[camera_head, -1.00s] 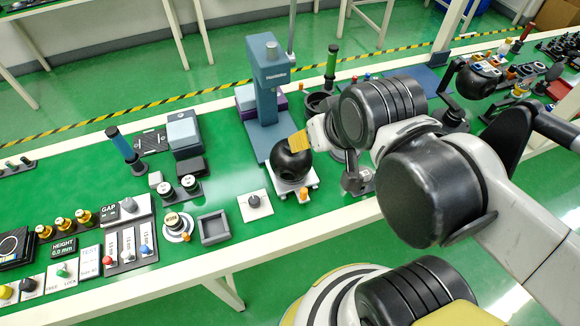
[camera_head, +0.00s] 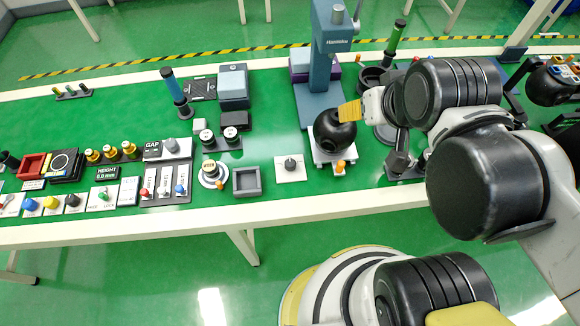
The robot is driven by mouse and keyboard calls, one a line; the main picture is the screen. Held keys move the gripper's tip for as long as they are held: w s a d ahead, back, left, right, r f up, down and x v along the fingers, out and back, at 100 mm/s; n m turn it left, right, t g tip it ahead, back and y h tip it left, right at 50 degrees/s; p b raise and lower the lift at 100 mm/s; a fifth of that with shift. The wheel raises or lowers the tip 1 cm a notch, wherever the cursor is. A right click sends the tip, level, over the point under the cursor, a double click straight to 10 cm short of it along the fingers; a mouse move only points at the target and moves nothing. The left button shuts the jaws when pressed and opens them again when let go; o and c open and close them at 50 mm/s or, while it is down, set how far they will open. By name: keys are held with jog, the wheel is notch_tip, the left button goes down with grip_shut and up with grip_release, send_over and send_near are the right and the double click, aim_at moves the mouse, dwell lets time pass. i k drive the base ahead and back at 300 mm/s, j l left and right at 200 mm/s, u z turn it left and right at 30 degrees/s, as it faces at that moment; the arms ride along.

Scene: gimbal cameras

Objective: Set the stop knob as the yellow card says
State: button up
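A dark knob (camera_head: 290,163) stands on a square white plate on the green bench; I cannot read a stop label on it. I cannot make out a yellow card with readable writing. My arm reaches in from the right to a yellow piece (camera_head: 349,111) beside a round black body (camera_head: 335,130), right of the dark knob and in front of the blue press (camera_head: 328,60). My gripper's fingers cannot be made out, so its opening and any hold are hidden.
Green bench lies bare between some fixtures.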

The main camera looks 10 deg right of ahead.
aim_at(290, 164)
jog(key=k+l, duration=0.15)
jog(key=l, duration=0.2)
jog(key=k+l, duration=0.2)
jog(key=l, duration=0.2)
jog(key=k+l, duration=0.15)
jog(key=l, duration=0.2)
jog(key=k+l, duration=0.2)
jog(key=l, duration=0.15)
jog(key=k+l, duration=0.15)
jog(key=l, duration=0.25)
